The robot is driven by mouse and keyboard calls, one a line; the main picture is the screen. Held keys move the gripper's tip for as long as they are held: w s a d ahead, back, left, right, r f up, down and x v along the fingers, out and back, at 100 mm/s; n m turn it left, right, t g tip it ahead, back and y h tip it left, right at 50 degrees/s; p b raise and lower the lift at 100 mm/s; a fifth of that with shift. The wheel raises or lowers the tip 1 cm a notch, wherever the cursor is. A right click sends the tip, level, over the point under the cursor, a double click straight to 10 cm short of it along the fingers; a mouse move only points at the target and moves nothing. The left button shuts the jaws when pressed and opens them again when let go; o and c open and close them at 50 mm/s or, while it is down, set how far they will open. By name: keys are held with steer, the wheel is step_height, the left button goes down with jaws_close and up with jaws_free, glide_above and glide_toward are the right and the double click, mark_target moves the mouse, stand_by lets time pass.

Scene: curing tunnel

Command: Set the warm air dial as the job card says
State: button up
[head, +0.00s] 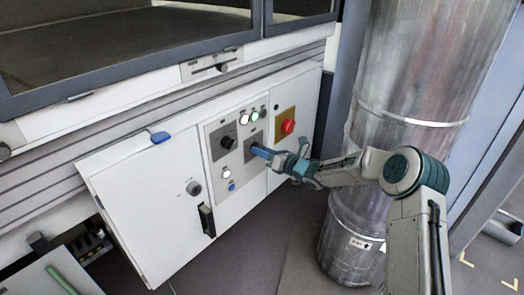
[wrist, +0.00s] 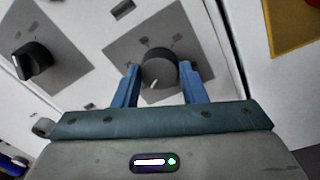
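A round black dial (wrist: 158,69) with a white pointer mark sits on a grey plate in the wrist view; the mark points down and slightly left. My gripper (wrist: 160,66) has its two blue fingers on either side of this dial, with only a narrow gap visible at each side. In the head view my gripper (head: 257,150) reaches the panel and hides that dial. A second black dial (head: 228,142) is to its left, and it also shows in the wrist view (wrist: 34,61). The dial labels are too small to read. I cannot make out a job card.
On the white panel (head: 150,205) are a red button (head: 288,127) on a yellow plate, a green lamp (head: 255,115), a blue button (head: 232,187) and a black handle (head: 207,220). A large metal duct (head: 405,85) stands right of the panel, behind my arm.

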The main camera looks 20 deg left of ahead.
steer(key=shift+b, duration=0.3)
steer(key=shift+s+a+r+n+t+h+p, duration=0.15)
steer(key=shift+n+t+p, duration=0.35)
steer(key=shift+n, duration=5.3)
steer(key=shift+r+n+t+h+p, duration=0.1)
steer(key=shift+n+t+p, duration=0.4)
steer(key=shift+n, duration=5.3)
steer(key=shift+s+a+r+n+t+h+p, duration=0.15)
steer(key=shift+n+p, duration=0.65)
steer(key=shift+n, duration=5)
steer(key=shift+w, duration=0.1)
